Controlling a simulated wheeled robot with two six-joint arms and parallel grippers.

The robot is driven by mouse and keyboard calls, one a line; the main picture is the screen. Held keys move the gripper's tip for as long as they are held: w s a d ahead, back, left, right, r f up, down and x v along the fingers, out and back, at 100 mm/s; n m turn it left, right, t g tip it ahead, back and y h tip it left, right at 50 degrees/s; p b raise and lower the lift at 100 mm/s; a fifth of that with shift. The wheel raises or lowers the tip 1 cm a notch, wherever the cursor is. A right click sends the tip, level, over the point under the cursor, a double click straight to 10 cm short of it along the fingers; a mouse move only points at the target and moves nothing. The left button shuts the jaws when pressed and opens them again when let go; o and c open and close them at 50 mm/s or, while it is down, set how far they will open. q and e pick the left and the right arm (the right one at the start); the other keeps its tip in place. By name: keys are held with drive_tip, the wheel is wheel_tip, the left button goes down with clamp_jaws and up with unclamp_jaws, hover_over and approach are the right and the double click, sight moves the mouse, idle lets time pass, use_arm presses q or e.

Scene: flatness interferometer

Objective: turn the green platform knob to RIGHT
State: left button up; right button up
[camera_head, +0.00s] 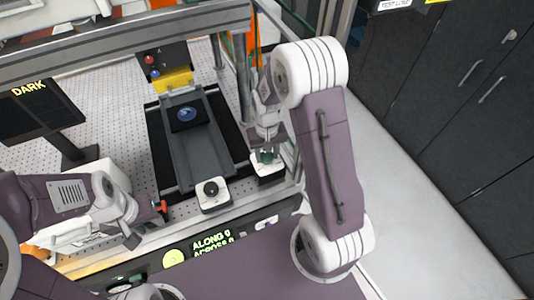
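The green platform knob (267,157) sits on a small white box (269,171) at the right front of the instrument. My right gripper (266,146) points down at the green knob from above, its fingertips at or very near the knob. I cannot tell whether they are closed on it, and the knob's pointer is hidden. The platform (196,152) is a grey slide with a dark round piece (187,114) on it. My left gripper (149,222) is low at the left, beside a small red part (163,207); its finger opening is unclear.
A black knob (211,188) on another white box stands left of the green one. A front panel display (212,243) reads "ALONG 0" and "ACROSS", its last figure unclear. A screen (37,108) at left reads "DARK". A grey beam (120,42) crosses above. Dark cabinets (455,110) stand at right.

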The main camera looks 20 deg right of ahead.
drive_tip(key=shift+m, duration=0.3)
drive_tip(key=m+p, duration=0.1)
drive_tip(key=m, duration=1)
drive_tip(key=shift+w+m, duration=0.15)
drive_tip(key=shift+m, duration=0.25)
drive_tip(key=m+p, duration=0.1)
drive_tip(key=m, duration=1)
drive_tip(key=shift+m, duration=0.4)
drive_tip(key=o, duration=1.4)
